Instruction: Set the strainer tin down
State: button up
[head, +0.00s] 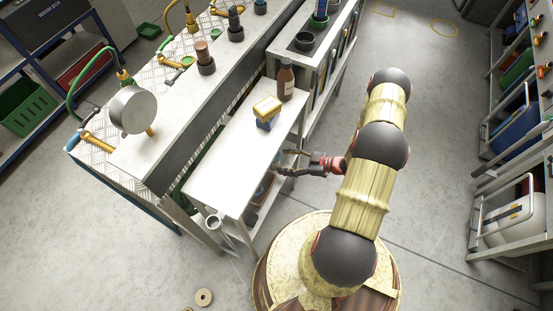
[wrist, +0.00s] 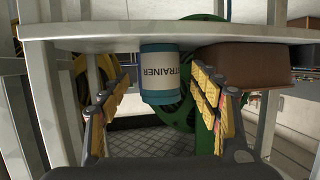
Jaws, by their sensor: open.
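The strainer tin (wrist: 162,78) is white with blue bands and the visible letters "TRAINER". In the wrist view it sits against a pale board (wrist: 130,37) along the picture's top. My gripper (wrist: 160,95) is open and empty. Its fingers stand left and right of the tin in the picture, with gaps on both sides; the tin looks a little beyond them. In the head view my gripper (head: 284,162) is at the right edge of the white table (head: 215,160). I cannot make out the tin in the head view.
A brown box (wrist: 240,62) is right of the tin, and a green reel (wrist: 180,112) is behind. Pale frame posts (wrist: 50,100) flank the space. A yellow-and-blue sponge (head: 266,112) and brown bottle (head: 285,80) stand on the tabletop, whose near part is clear.

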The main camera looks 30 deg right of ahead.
jog(key=p+v, duration=0.1)
jog(key=v, duration=0.5)
jog(key=shift+s, duration=0.15)
jog(key=shift+d, duration=0.1)
